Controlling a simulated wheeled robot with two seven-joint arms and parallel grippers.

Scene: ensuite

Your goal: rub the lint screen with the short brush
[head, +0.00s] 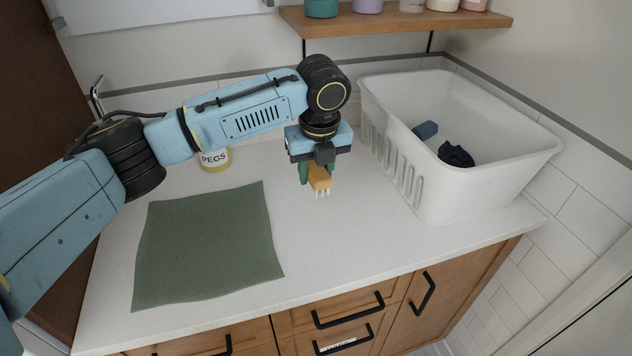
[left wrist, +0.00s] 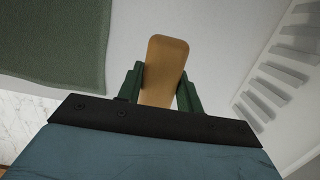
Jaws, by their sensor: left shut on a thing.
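The short brush (head: 320,176) has a tan wooden body and pale bristles pointing down. My left gripper (head: 315,181) is shut on it, with green fingers on both sides, and holds it above the counter. In the left wrist view the brush's wooden body (left wrist: 165,70) stands between the fingers. A flat green sheet (head: 207,245), which looks like the lint screen, lies on the counter to the left of the gripper and nearer the front edge. The brush is apart from it. The sheet also shows at the upper left of the left wrist view (left wrist: 55,40). My right gripper is not in view.
A white slotted basket (head: 395,165) with dark items inside stands to the right of the gripper. A jar labelled PEGS (head: 215,160) stands behind the sheet, partly hidden by my arm. A wooden shelf (head: 400,24) with several containers hangs above. Counter (head: 350,240) in front is clear.

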